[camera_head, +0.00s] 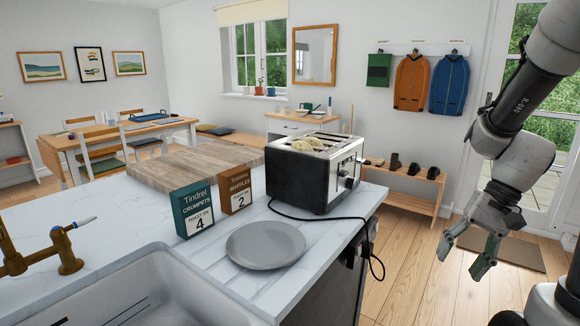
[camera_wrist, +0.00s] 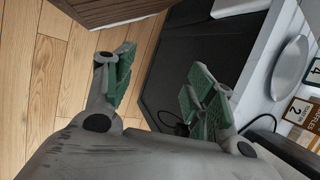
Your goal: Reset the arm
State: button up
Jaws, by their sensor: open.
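My gripper (camera_head: 466,253) is open and empty at the right of the head view. It points down over the floor, to the right of the counter and apart from it. In the wrist view my gripper (camera_wrist: 158,92) shows its two green-padded fingers spread wide with nothing between them. My arm comes down from the upper right corner of the head view.
A black toaster (camera_head: 315,172) with bread in its slots stands on the white counter (camera_head: 328,237). A grey plate (camera_head: 266,245), a teal crumpets box (camera_head: 194,208) and a brown waffles box (camera_head: 235,189) are nearby. A shoe bench (camera_head: 402,190) stands behind my gripper.

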jog(key=s+r+n+t+h, duration=0.4)
jog(key=s+r, duration=0.3)
jog(key=r, duration=0.5)
jog(key=shift+d+r+n+t+h, duration=0.4)
jog(key=shift+d+n+t, duration=0.05)
jog(key=shift+n+t, duration=0.45)
jog(key=shift+s, duration=0.1)
jog(key=shift+c, duration=0.2)
